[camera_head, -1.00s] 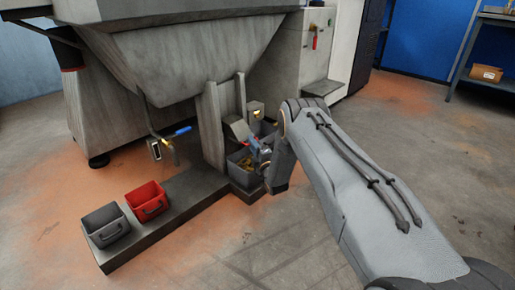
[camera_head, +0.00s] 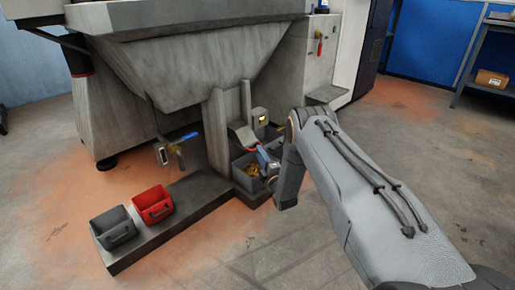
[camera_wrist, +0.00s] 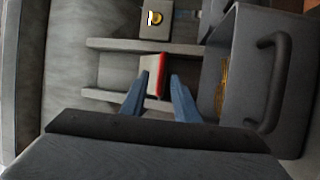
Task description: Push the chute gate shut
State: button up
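The chute (camera_head: 243,135) slopes down beside a grey post under the hopper. In the wrist view the chute (camera_wrist: 115,72) is a grey channel with a rail on each side. A pale plate with a red edge (camera_wrist: 152,72), which looks like the gate, stands in the channel. My gripper (camera_wrist: 160,77) is open. Its two blue fingers point at the plate, with the red edge showing between the tips. I cannot tell whether they touch it. In the head view my gripper (camera_head: 268,163) is small and partly hidden by my arm, at the chute's lower end.
A grey bin (camera_wrist: 262,75) with brass-coloured pieces stands close to the right of my fingers. A red bin (camera_head: 153,205) and a dark grey bin (camera_head: 113,229) sit on the low plinth (camera_head: 190,205). A blue-handled valve (camera_head: 188,137) hangs left of the post. Open floor lies in front.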

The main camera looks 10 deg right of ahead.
jog(key=shift+p+v, duration=0.4)
jog(key=shift+v, duration=1)
